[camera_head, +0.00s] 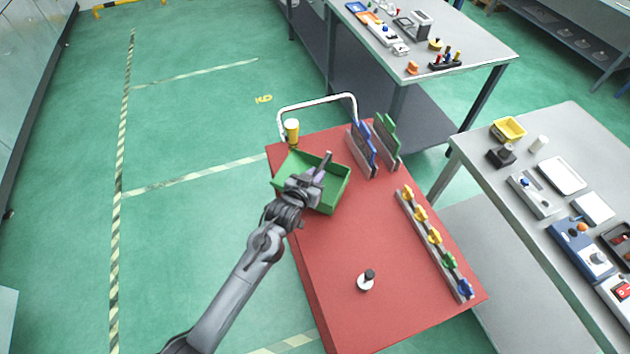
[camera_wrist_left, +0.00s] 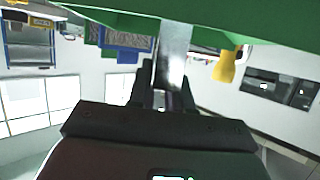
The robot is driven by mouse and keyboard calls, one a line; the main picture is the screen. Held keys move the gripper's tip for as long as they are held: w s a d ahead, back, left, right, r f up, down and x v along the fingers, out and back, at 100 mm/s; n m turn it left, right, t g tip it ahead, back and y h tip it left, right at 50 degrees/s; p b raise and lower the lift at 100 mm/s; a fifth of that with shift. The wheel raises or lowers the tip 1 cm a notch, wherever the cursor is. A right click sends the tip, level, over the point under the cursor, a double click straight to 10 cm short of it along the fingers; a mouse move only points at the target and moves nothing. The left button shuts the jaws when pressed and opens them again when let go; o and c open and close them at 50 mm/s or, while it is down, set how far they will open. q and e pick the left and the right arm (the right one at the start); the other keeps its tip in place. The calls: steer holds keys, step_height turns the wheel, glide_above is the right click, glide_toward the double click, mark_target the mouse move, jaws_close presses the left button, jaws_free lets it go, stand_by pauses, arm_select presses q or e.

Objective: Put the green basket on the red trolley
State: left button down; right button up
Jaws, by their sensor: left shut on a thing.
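The green basket (camera_head: 339,187) is at the far left part of the red trolley's top (camera_head: 345,240). I cannot tell whether its bottom touches the trolley or is slightly above it. My left gripper (camera_head: 322,172) reaches over the basket's near left side and is shut on it, covering part of the basket. In the left wrist view, the green basket (camera_wrist_left: 130,22) spans the top edge, with my left gripper's fingers (camera_wrist_left: 168,72) just below it. My right gripper is not in view.
On the trolley are a yellow-and-white cylinder (camera_head: 292,132), blue (camera_head: 363,146) and green (camera_head: 386,140) upright panels, a rail of coloured knobs (camera_head: 434,238) and a small black-and-white part (camera_head: 367,281). The trolley's middle is clear. Grey tables (camera_head: 480,165) stand to the right.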

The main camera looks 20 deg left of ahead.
arm_select(q)
steer(key=shift+f, duration=1.3)
steer(key=c, duration=1.1)
jaws_free()
steer(key=shift+o, duration=0.2)
